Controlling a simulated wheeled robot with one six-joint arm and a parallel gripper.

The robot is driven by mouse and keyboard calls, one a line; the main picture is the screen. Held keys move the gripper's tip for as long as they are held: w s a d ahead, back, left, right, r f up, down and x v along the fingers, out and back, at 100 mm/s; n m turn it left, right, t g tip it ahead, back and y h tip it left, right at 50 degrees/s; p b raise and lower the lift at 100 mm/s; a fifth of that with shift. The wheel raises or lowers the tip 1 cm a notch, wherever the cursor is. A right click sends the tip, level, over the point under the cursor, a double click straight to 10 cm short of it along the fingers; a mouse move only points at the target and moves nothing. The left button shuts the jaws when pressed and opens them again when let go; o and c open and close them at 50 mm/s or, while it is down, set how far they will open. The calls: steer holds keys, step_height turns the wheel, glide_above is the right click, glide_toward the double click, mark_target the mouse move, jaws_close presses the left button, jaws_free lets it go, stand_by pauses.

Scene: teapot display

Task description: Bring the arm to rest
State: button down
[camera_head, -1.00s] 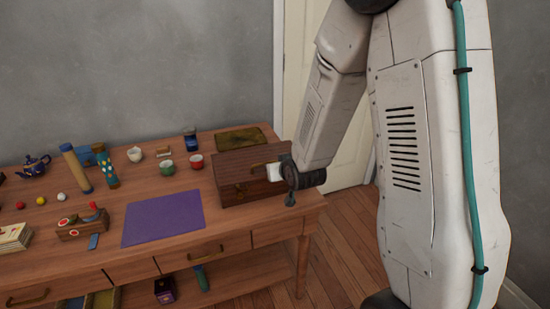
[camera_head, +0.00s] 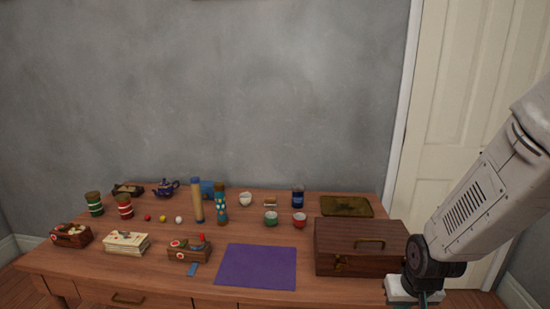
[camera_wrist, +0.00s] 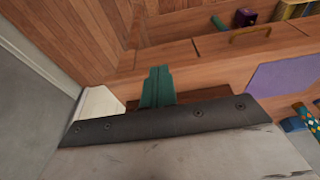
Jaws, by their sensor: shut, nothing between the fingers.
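My gripper (camera_head: 424,298) is at the lower right of the head view, with its pale body and teal fingers partly cut off by the bottom edge. It hangs beside the front right corner of the wooden box (camera_head: 361,267). In the wrist view its teal fingers (camera_wrist: 158,78) are together, with nothing between them. My arm comes down to it from the right edge of the head view.
The wooden table (camera_head: 120,270) holds a purple mat (camera_head: 257,266), a dark blue teapot (camera_head: 166,188), green (camera_head: 271,218) and red (camera_head: 299,219) cups, canisters and small boxes. A pale door (camera_head: 450,110) stands behind my arm. The wrist view shows wooden floor (camera_wrist: 65,40).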

steer(key=s+a+r+n+g, duration=0.1)
steer(key=s+a+r, duration=0.1)
steer(key=s+r, duration=1.6)
step_height(320, 180, up, 4)
steer(key=shift+s+a+r, duration=0.25)
steer(key=shift+s+a, duration=0.15)
